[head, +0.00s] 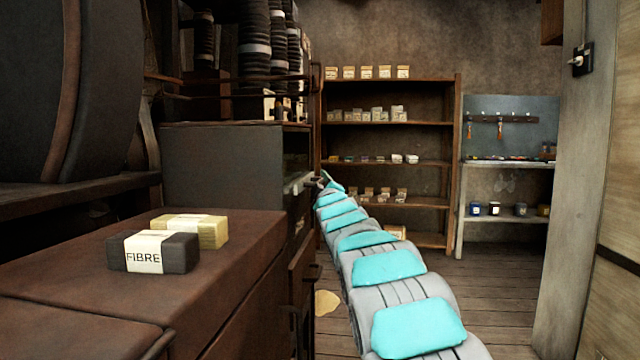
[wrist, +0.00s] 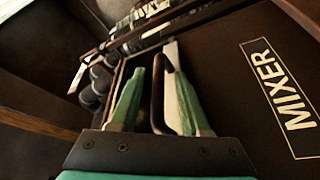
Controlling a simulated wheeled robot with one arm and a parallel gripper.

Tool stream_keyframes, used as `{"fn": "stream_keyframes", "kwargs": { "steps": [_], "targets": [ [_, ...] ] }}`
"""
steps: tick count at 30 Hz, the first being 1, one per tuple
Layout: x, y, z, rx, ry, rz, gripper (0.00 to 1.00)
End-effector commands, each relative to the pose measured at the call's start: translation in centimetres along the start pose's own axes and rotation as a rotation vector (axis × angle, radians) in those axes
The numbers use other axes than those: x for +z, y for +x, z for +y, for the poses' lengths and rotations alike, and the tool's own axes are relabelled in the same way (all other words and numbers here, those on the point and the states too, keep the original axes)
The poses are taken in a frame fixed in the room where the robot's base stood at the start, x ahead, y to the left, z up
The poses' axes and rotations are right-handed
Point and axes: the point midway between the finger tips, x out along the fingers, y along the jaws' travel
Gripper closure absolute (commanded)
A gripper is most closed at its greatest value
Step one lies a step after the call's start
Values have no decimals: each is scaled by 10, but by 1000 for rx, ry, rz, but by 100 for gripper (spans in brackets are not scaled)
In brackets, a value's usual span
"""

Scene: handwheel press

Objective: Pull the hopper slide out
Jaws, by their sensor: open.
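My gripper (wrist: 160,75) is open in the wrist view, with a green finger on either side of a dark bar-like handle (wrist: 157,100). The handle stands between the fingers; I cannot tell whether either finger touches it. I cannot tell for sure that this handle belongs to the hopper slide. A dark panel lettered MIXER (wrist: 285,90) lies to its right. In the head view, my gripper (head: 323,180) is small, at the far end of my arm, beside a pale metal piece (head: 298,183) on the right side of the grey machine housing (head: 220,170).
A brown bench (head: 240,245) at the left carries a dark block labelled FIBRE (head: 153,252) and a pale block (head: 205,231). A wooden shelf unit (head: 390,122) with small boxes stands at the back. Bare floor (head: 505,275) lies right of my arm, up to a post (head: 565,200).

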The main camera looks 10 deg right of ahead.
Motion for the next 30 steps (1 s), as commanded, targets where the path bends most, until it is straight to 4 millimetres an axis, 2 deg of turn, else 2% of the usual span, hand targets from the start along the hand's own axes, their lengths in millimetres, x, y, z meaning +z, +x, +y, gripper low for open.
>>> {"fn": "stream_keyframes", "kwargs": {
  "steps": [7,20,30],
  "targets": [
    [0,0,0,0,0,0,53],
    [0,0,1,1,0,0,100],
    [0,0,0,0,0,0,100]
  ]
}}
